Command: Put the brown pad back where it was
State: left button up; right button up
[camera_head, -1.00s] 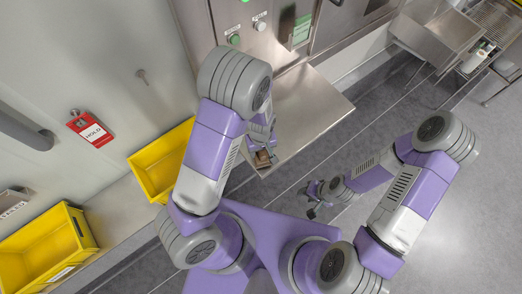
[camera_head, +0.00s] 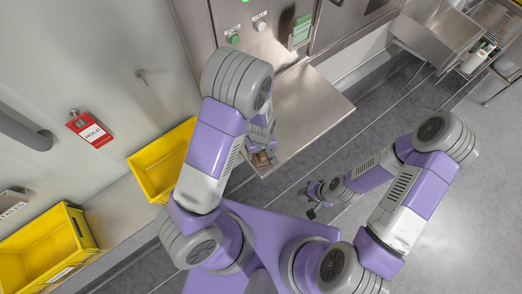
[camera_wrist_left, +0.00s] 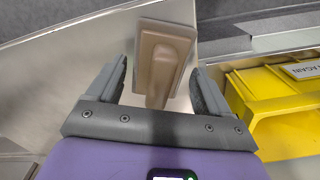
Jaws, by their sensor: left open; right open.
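The brown pad (camera_wrist_left: 165,58) has a raised handle-like ridge and lies on the steel shelf near its edge. In the head view the pad (camera_head: 262,158) shows small at the shelf's near left corner, partly hidden by my left arm. My left gripper (camera_wrist_left: 160,90) is open, with its fingers apart on either side of the pad's narrow ridge; I cannot tell whether they touch it. It also shows in the head view (camera_head: 262,150). My right gripper (camera_head: 313,202) is open and empty over the floor, right of my base.
The steel shelf (camera_head: 305,110) is otherwise clear. A yellow bin (camera_head: 160,165) stands left of my left arm, and another yellow bin (camera_head: 45,250) is at lower left. A red HOLD tag (camera_head: 90,128) hangs on the wall. A panel with buttons (camera_head: 250,30) rises behind the shelf.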

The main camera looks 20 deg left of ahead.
pick_arm(q)
notch_tip(320, 180, up, 12)
jog(key=p, duration=0.1)
pick_arm(e)
jog(key=shift+r, duration=0.85)
pick_arm(q)
jog(key=shift+s, duration=0.1)
pick_arm(e)
jog(key=shift+s, duration=0.1)
